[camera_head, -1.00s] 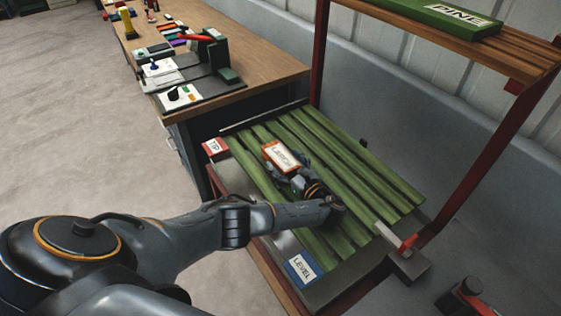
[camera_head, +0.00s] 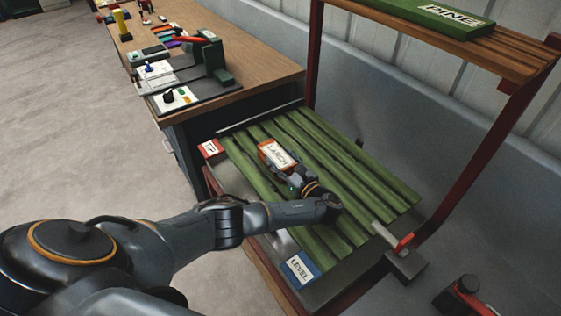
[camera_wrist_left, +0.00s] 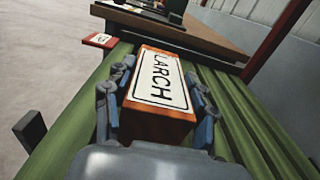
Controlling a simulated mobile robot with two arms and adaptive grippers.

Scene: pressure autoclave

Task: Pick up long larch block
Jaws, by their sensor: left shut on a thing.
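The larch block (camera_head: 277,155) is orange with a white label reading LARCH. It is over the green slatted rack (camera_head: 350,170). My left gripper (camera_head: 287,168) is shut on it, and in the left wrist view the fingers (camera_wrist_left: 160,100) press on both long sides of the block (camera_wrist_left: 160,85). I cannot tell whether the block touches the slats or is just above them. My right gripper does not show.
A green PINE block (camera_head: 447,20) lies on the wooden shelf above. A red TIP label (camera_head: 210,148) and blue LEVEL label (camera_head: 300,268) mark the rack's left side. A lever with a red grip (camera_head: 402,243) is at the right. A cluttered workbench (camera_head: 250,65) stands behind.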

